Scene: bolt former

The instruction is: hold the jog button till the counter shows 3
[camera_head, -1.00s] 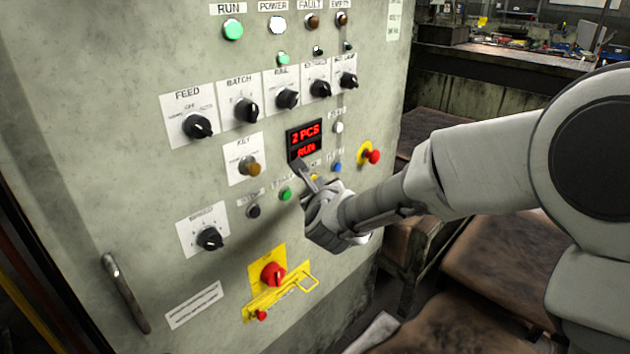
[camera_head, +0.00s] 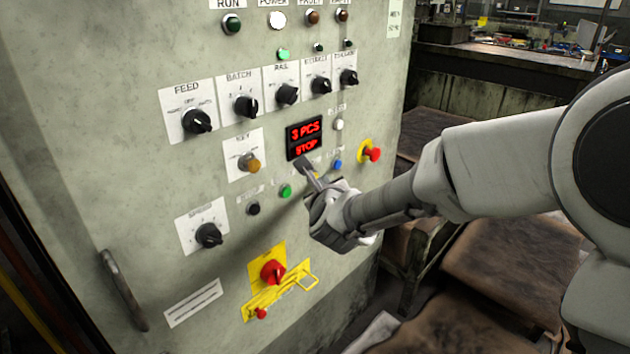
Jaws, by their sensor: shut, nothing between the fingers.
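The counter display (camera_head: 305,137) on the grey panel reads "3 PCS" in red, with "STOP" beneath it. My gripper (camera_head: 307,168) is shut and empty, its fingertips just below the display. I cannot tell whether the fingertips touch the panel. The jog button cannot be made out; the part of the button row behind my gripper is hidden. A green button (camera_head: 285,191) shows left of my gripper and a blue button (camera_head: 337,165) to its right. The RUN lamp (camera_head: 232,24) is dark.
A red emergency button (camera_head: 373,154) on a yellow ring is right of my gripper. A red rotary switch (camera_head: 272,272) on a yellow plate sits below. Black selector knobs (camera_head: 246,107) line the panel above. A workbench (camera_head: 500,58) stands behind at right.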

